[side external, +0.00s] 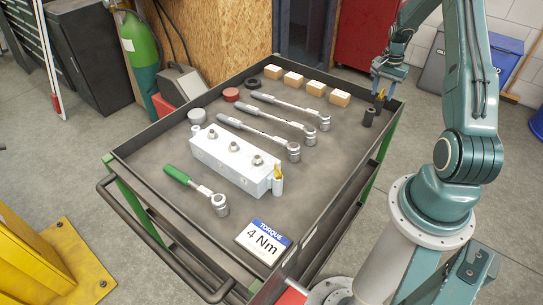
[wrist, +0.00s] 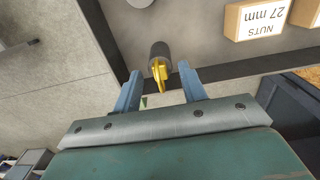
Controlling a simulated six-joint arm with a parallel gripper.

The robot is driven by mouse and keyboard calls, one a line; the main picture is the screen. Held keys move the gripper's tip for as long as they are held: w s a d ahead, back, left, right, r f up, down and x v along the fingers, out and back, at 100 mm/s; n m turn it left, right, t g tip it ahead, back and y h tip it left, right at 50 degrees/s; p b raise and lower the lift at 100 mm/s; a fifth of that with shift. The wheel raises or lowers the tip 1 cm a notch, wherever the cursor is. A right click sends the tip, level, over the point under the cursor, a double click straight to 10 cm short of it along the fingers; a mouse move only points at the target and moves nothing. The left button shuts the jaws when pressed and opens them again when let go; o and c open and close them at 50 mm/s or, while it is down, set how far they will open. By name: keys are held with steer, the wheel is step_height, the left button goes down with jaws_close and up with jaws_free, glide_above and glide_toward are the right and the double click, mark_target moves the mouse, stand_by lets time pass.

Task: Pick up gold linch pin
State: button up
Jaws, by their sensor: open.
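A gold linch pin (wrist: 160,69) shows in the wrist view against a dark cylinder (wrist: 160,50), between the fingertips of my gripper (wrist: 159,76) in the picture. Its depth relative to the fingers is hard to tell. My gripper's two blue-grey fingers are apart, with a visible gap on each side of the pin. In the side external view my gripper (side external: 388,82) is at the tray's far right corner, just above the gold pin (side external: 381,93) and its dark cylinder (side external: 379,104). The pin's lower part is hidden. Another gold piece (side external: 278,171) shows at the metal block's right end.
The dark tray (side external: 136,144) has a raised rim close to my gripper. A wooden box labelled nuts 27 mm (wrist: 258,16) is nearby. Torque wrenches (side external: 290,118) and a metal block (side external: 232,160) lie further away.

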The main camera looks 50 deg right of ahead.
stand_by(0.4)
jaws_close()
steer(key=shift+r, duration=0.15)
step_height(320, 180, up, 20)
stand_by(0.8)
stand_by(0.3)
